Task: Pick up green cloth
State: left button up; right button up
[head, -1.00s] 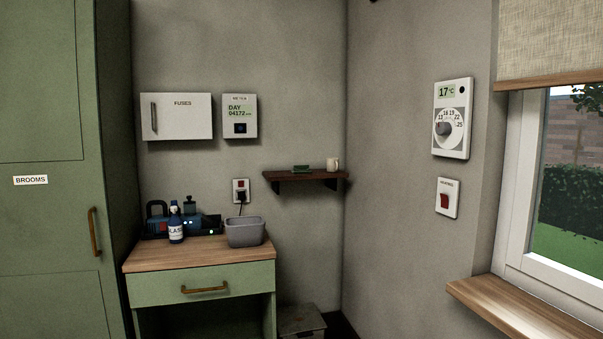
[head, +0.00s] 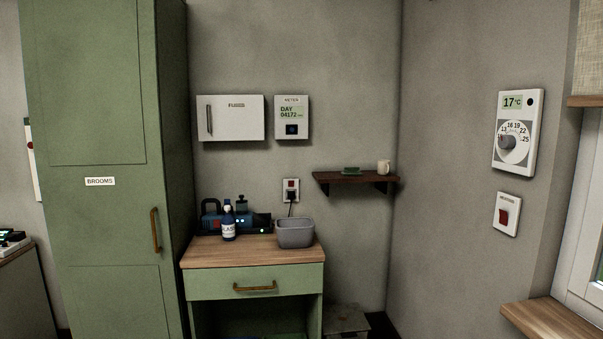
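I cannot pick out a green cloth for certain. A small dark green thing (head: 351,170) lies on the brown wall shelf (head: 330,178), left of a pale mug; it is too small to tell if it is cloth or a dish. A sliver of green (head: 292,336) shows at the bottom edge, in the open space under the drawer of the green cabinet (head: 212,285); it is mostly cut off. The inside of the grey bin (head: 295,236) on the cabinet top is hidden from here. Neither of my grippers is in view.
A white-labelled bottle (head: 229,224) and a dark blue device with a handle (head: 210,221) stand left of the bin. A tall green brooms cupboard (head: 95,120) is at left. A grey box (head: 346,319) stands on the floor right of the cabinet. A wooden sill (head: 550,322) juts out at right.

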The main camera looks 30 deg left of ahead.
aim_at(348, 171)
jog(key=u, duration=0.35)
jog(key=i, duration=2.65)
jog(key=u, duration=0.15)
